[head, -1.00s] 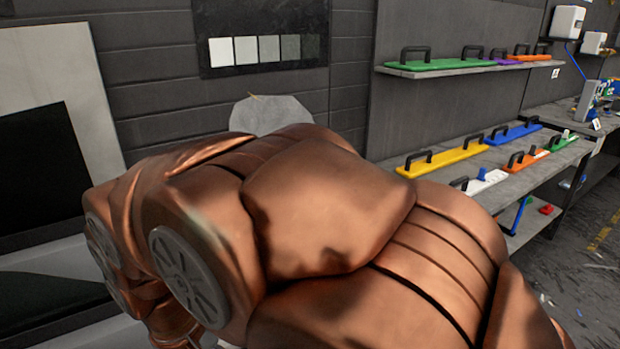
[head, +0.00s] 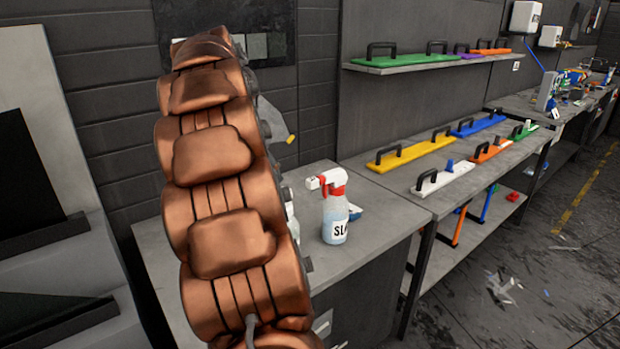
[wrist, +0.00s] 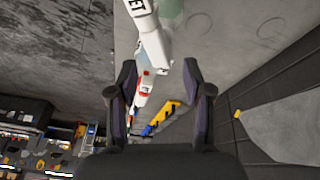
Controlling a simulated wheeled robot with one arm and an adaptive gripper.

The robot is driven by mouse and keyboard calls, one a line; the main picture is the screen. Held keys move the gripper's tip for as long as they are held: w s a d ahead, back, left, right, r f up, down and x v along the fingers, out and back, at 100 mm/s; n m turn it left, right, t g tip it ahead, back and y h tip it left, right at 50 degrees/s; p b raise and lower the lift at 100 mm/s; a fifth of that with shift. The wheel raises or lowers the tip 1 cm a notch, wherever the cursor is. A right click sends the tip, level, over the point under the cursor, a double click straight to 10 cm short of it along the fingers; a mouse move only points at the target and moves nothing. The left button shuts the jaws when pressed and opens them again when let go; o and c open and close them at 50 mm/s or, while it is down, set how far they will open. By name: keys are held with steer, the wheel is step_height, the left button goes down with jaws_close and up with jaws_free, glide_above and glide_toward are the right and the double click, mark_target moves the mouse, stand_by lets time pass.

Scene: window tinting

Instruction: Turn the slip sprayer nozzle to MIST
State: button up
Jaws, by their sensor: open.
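In the head view the slip sprayer (head: 335,225), a clear bottle of pale liquid with "SL" showing on its label, stands upright on the grey bench. Its red and white spray head (head: 327,181) points left. Part of another white item (head: 291,212) shows beside my arm, mostly hidden by it. In the wrist view my gripper (wrist: 161,92) is open. A white part (wrist: 152,40) lettered "ET" lies ahead of and partly between the fingers; I cannot tell which bottle it belongs to. My gripper is hidden behind my arm in the head view.
A blue object (head: 354,211) lies behind the sprayer. To the right, a workbench (head: 400,195) carries yellow, blue, white, orange and green handled tools, with a shelf (head: 440,66) above. A grey sheet with a yellow tip (head: 272,122) hangs on the wall behind my arm.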

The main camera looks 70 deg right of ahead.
mark_target(311, 180)
steer(key=s+d+r+m, duration=0.1)
steer(key=s+d+m, duration=0.35)
steer(key=d, duration=0.45)
steer(key=shift+n+g+h, duration=0.3)
steer(key=shift+n, duration=0.15)
steer(key=shift+p+x, duration=1)
steer(key=shift+x, duration=2.75)
steer(key=shift+s, duration=0.2)
jaws_close()
